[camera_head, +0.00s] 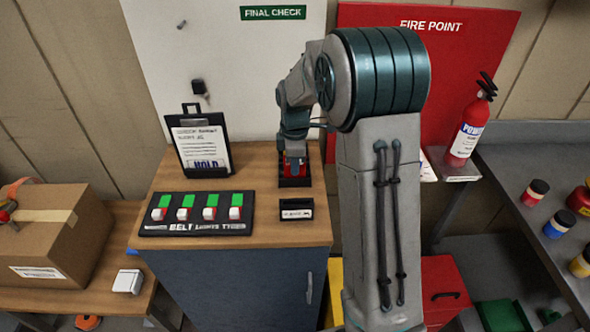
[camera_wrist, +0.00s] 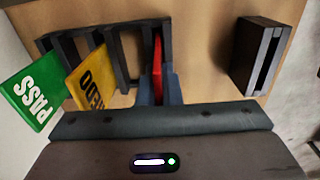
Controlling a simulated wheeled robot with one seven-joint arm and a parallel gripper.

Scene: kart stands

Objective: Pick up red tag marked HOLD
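The red tag (camera_wrist: 157,58) stands nearly edge-on in a slot of a dark rack (camera_wrist: 58,42) in the wrist view. Its lettering cannot be read from this angle. My gripper (camera_wrist: 158,84) has one finger on each side of the tag, close against it, and looks shut on it. The tag is still within the rack. In the head view, my gripper (camera_head: 294,166) points down at the rack (camera_head: 294,183) at the back right of the wooden cabinet top, and red shows around the fingers.
A green PASS tag (camera_wrist: 32,89) and a yellow REDO tag (camera_wrist: 88,78) stand left of the red tag. A small dark holder (camera_wrist: 258,57) is to the right. A clipboard (camera_head: 199,143) and a switch panel (camera_head: 196,213) share the cabinet top (camera_head: 262,228).

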